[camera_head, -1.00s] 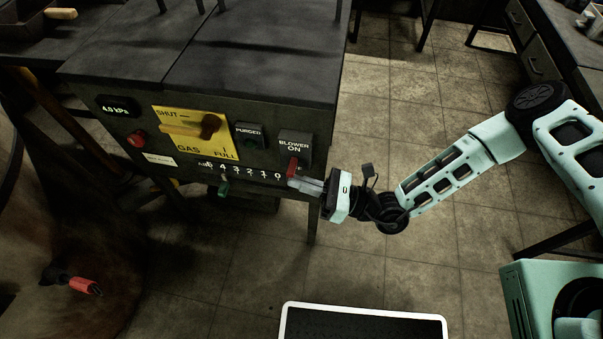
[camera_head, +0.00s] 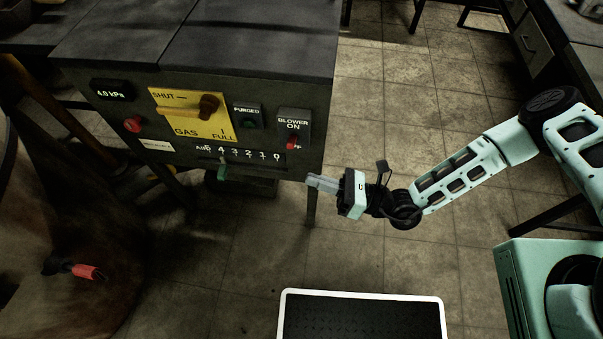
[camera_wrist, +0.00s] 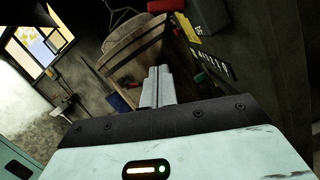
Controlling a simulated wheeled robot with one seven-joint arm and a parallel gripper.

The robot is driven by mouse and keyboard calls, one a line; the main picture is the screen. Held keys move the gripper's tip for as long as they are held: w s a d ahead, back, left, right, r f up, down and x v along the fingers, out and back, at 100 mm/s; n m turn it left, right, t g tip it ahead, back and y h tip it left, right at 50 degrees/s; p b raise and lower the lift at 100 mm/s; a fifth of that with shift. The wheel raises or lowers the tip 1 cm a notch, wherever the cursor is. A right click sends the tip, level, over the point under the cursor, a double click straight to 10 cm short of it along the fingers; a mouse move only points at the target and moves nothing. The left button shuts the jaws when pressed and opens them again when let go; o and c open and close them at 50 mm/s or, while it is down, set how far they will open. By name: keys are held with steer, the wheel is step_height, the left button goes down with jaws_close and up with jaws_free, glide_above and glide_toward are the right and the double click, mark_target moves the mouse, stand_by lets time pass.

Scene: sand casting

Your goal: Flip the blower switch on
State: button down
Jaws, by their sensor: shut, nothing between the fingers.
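The blower switch (camera_head: 291,143) is a small red lever on a dark plate marked BLOWER ON, at the right end of the furnace control panel in the head view. The lever points down, beside the partly covered OFF lettering. My gripper (camera_head: 310,180) is shut and empty, below and to the right of the switch, apart from it and in front of the panel's lower right corner. In the wrist view my closed fingers (camera_wrist: 158,75) point ahead.
The panel also holds a yellow gas plate (camera_head: 170,118) with a lever, a PURGED button (camera_head: 248,122), a red knob (camera_head: 133,124) and a green air slider (camera_head: 222,172). A red-handled part (camera_head: 86,271) stands at lower left. Open floor lies right of the panel.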

steer(key=v, duration=0.5)
steer(key=shift+s+d, duration=0.15)
steer(key=shift+d, duration=0.2)
steer(key=s+d+r+n+g+h+p, duration=0.1)
steer(key=s+d+r+n+h+p, duration=0.1)
steer(key=r+n+h, duration=0.4)
steer(key=s+d+r+n+g+h+p, duration=0.1)
steer(key=s+d+r+n+h+p, duration=0.2)
steer(key=r+n+h, duration=0.4)
steer(key=s+d+r+n+g+h+p, duration=0.1)
steer(key=r+n+h, duration=0.5)
steer(key=r+n, duration=1.2)
step_height(320, 180, up, 6)
steer(key=s+d+p, duration=0.1)
steer(key=s+p, duration=0.1)
steer(key=shift+s+d+r+n+h+p, duration=0.2)
steer(key=shift+s+d+n+h+p, duration=0.1)
steer(key=shift+s+h, duration=0.1)
